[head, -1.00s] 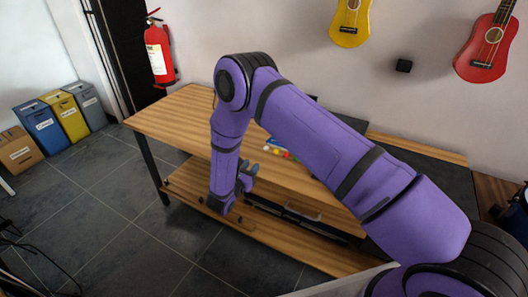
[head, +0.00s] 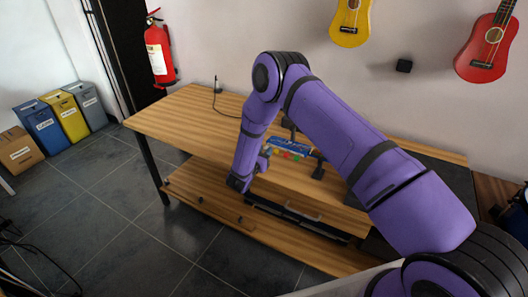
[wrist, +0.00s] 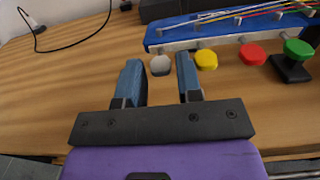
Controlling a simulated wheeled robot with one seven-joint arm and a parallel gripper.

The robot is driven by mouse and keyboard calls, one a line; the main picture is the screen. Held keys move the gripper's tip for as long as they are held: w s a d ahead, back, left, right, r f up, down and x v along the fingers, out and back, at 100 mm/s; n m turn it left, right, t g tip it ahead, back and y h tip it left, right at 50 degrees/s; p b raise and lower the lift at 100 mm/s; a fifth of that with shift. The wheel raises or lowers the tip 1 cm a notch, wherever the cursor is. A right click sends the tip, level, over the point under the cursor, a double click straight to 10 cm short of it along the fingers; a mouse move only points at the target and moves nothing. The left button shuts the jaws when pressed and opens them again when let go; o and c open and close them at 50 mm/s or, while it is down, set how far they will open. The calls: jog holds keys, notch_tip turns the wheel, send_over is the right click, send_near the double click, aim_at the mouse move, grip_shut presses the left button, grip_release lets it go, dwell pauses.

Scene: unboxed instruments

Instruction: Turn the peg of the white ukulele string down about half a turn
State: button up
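The blue headstock (head: 290,143) lies on the workbench and shows large in the wrist view (wrist: 215,30), with coloured strings across it. The round white peg (wrist: 160,65) sticks out from its near edge, leftmost in a row with a yellow peg (wrist: 206,60), a red peg (wrist: 252,54) and a green peg (wrist: 298,48). My gripper (wrist: 159,62) is open. In the wrist view the white peg appears between its two blue fingertips, with a gap on each side; I cannot tell how deep it sits between them. In the head view my gripper (head: 266,153) is at the headstock's left end.
A black stand (wrist: 290,68) is by the green peg. A black cable (head: 217,95) lies at the back of the wooden workbench (head: 165,118). The bench's left part is clear. Yellow (head: 351,20) and red (head: 487,47) ukuleles hang on the wall.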

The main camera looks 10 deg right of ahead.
grip_shut()
jog(key=shift+m, duration=0.3)
